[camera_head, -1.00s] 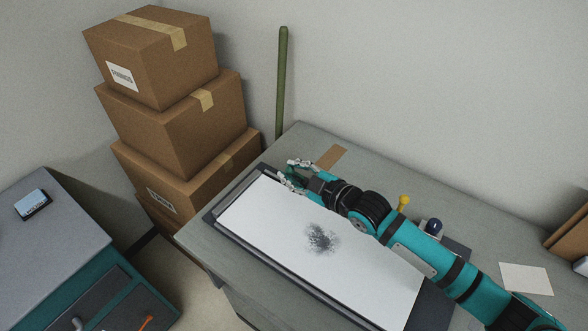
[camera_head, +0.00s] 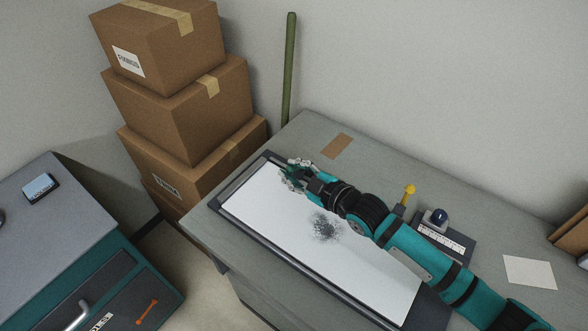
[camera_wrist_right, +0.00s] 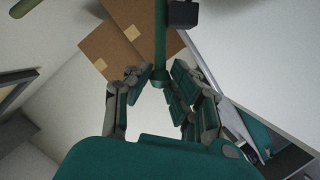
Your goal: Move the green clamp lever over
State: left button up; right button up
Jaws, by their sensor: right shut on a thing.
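The green clamp lever (camera_wrist_right: 160,45) shows in the right wrist view as a slim green rod with a rounded end, beside a dark block (camera_wrist_right: 183,14). My right gripper (camera_wrist_right: 158,78) is closed around its rounded end. In the head view my right gripper (camera_head: 292,176) is over the far left end of a white sheet (camera_head: 365,262) with a dark speckled smudge. The sheet lies in a dark frame (camera_head: 228,190) on the grey bench. In the head view the fingers largely hide the lever. My left gripper is out of view.
A yellow-topped post (camera_head: 409,190) and a dark blue ball on a base (camera_head: 438,217) stand behind my right forearm. Stacked cardboard boxes (camera_head: 180,105) and a green pole (camera_head: 289,75) are beyond the bench's left end. The back of the bench (camera_head: 375,165) is mostly clear.

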jog(key=shift+s+a+f+b, duration=0.15)
jog(key=shift+s+f+b, duration=0.15)
jog(key=shift+f, duration=0.4)
jog(key=shift+s+a+f+b, duration=0.15)
jog(key=shift+s+f+b, duration=0.1)
jog(key=shift+f, duration=0.45)
